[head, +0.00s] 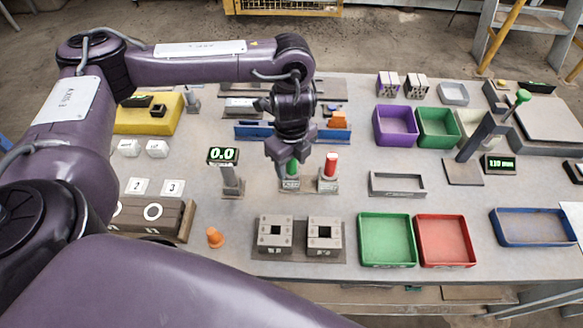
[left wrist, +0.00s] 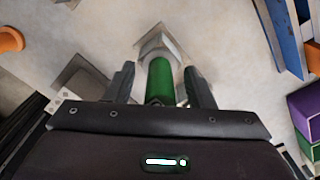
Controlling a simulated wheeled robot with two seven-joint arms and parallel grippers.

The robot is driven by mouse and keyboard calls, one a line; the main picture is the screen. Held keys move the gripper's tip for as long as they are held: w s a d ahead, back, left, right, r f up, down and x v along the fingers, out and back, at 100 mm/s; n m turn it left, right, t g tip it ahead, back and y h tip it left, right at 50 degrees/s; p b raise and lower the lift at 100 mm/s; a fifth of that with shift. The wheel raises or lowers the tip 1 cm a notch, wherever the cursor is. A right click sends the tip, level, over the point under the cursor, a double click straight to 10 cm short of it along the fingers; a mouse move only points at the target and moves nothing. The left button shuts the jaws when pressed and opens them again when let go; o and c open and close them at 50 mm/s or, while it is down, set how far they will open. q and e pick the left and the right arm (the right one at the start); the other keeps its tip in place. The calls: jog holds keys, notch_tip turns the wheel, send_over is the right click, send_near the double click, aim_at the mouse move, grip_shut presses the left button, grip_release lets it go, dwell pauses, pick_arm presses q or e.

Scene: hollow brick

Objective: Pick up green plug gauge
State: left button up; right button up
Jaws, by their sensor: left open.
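The green plug gauge (head: 292,168) stands upright in a grey holder (head: 290,184) near the middle of the table. In the left wrist view the green plug gauge (left wrist: 160,80) lies between the two fingers. My left gripper (head: 288,166) is over it from above, with its fingers on either side. In the left wrist view my left gripper (left wrist: 160,88) is open, with a gap at each side of the green handle. The lower part of the gauge is hidden in the head view. My right gripper is not in view.
A red plug gauge (head: 331,164) stands in its own holder just right of the green one. A display reading 0.0 (head: 222,156) stands to the left. Two hollow bricks (head: 275,233) (head: 324,236) sit in front. Green (head: 387,261) and red (head: 472,262) trays are at front right.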

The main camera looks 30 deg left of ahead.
pick_arm(q)
jog(key=shift+c, duration=0.4)
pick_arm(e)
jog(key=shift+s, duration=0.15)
pick_arm(q)
jog(key=c, duration=0.5)
grip_shut()
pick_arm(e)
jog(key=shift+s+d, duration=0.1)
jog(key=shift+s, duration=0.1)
pick_arm(q)
jog(key=shift+r, duration=0.15)
